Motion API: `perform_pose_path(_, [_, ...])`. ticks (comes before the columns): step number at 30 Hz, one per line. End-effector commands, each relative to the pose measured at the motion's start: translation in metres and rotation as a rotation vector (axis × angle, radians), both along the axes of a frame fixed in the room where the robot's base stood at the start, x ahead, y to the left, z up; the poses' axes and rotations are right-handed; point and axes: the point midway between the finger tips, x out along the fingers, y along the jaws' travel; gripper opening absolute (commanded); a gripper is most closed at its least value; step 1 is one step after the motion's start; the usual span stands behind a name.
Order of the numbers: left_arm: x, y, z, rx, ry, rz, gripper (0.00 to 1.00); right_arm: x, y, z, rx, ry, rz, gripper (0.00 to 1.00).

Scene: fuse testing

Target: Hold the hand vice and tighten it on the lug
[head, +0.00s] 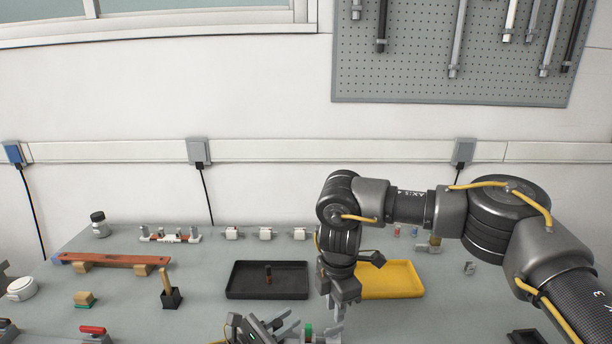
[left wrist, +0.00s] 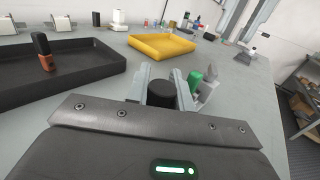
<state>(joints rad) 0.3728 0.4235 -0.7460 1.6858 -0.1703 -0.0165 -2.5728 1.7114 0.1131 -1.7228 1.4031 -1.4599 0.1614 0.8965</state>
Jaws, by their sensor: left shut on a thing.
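My left gripper (head: 284,322) is low at the bottom centre of the head view. In the left wrist view its fingers (left wrist: 162,86) are closed around a round black part, which seems to be the handle of the hand vice (left wrist: 161,94). A green piece (left wrist: 195,80) with grey metal stands just beyond the right finger; it also shows in the head view (head: 308,330). I cannot make out the lug. My right gripper (head: 335,304) points down, just above and right of the left one; its finger gap is unclear.
A black tray (head: 236,292) with an upright dark-and-orange fuse (head: 268,275) stands behind the grippers. A yellow tray (head: 395,282) is to its right. A red-brown bar (head: 115,259) on blocks and a wooden-handled tool (head: 166,283) are at left.

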Motion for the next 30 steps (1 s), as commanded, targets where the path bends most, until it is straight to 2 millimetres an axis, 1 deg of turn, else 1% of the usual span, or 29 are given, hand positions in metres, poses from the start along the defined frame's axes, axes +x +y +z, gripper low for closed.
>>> perform_pose_path(10, [0.0002, 0.0003, -0.0001, 0.0, 0.0, 0.001, 0.0, 0.0001, 0.0, -0.0002, 0.0, 0.0, 0.0, 0.23])
perform_pose_path(11, [0.0005, 0.0003, 0.0012, -0.002, -0.001, 0.001, 0.25, 0.0001, 0.0, 0.0, 0.0, 0.0, 0.0, 0.23])
perform_pose_path(16, [0.0004, 0.0, 0.0008, -0.002, -0.001, 0.0, 0.47, 0.0001, 0.0, -0.0001, 0.0, 0.0, 0.0, 0.23])
perform_pose_path(26, [-0.0008, 0.0008, -0.0011, 0.002, 0.001, 0.0, 0.48, 0.0001, -0.0002, -0.0006, 0.0, 0.0, -0.001, 0.23])
perform_pose_path(30, [-0.0044, 0.006, -0.0018, 0.002, 0.001, 0.001, 0.48, 0.0001, -0.0002, -0.0021, 0.0, 0.0, -0.001, 0.23])
